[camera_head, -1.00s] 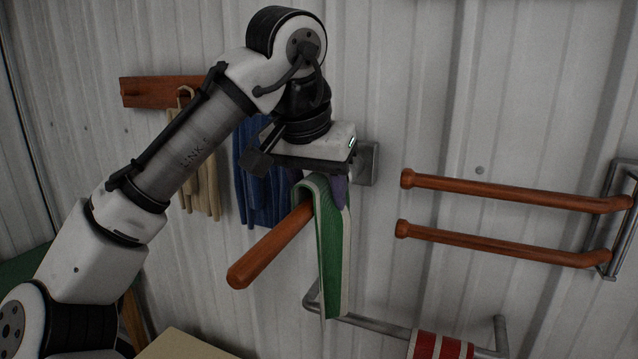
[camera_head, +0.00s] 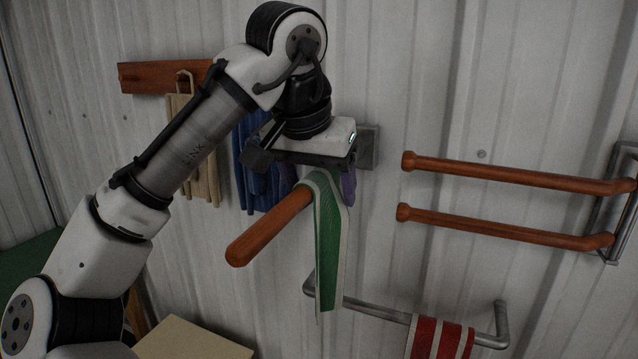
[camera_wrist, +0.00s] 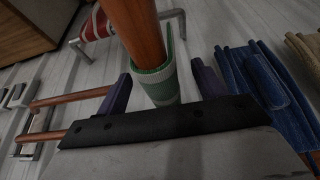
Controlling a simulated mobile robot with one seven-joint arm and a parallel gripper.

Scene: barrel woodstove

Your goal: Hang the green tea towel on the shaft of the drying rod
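The green tea towel (camera_head: 328,240) with pale edge stripes is draped over the wooden shaft of the drying rod (camera_head: 272,225), which juts out from the wall. Its front part hangs well below the shaft in the head view; the back part is mostly hidden. In the wrist view the towel (camera_wrist: 158,85) wraps over the rod (camera_wrist: 137,30). My gripper (camera_head: 318,186) is just above the shaft, pointing down. Its purple fingers stand apart on either side of the towel and rod, with gaps showing in the wrist view.
Two wooden bars (camera_head: 505,178) stick out at the right. A metal rail (camera_head: 375,309) below carries a red-striped towel (camera_head: 440,340). Blue cloth (camera_head: 262,185) and beige gloves (camera_head: 203,180) hang behind my arm at the left.

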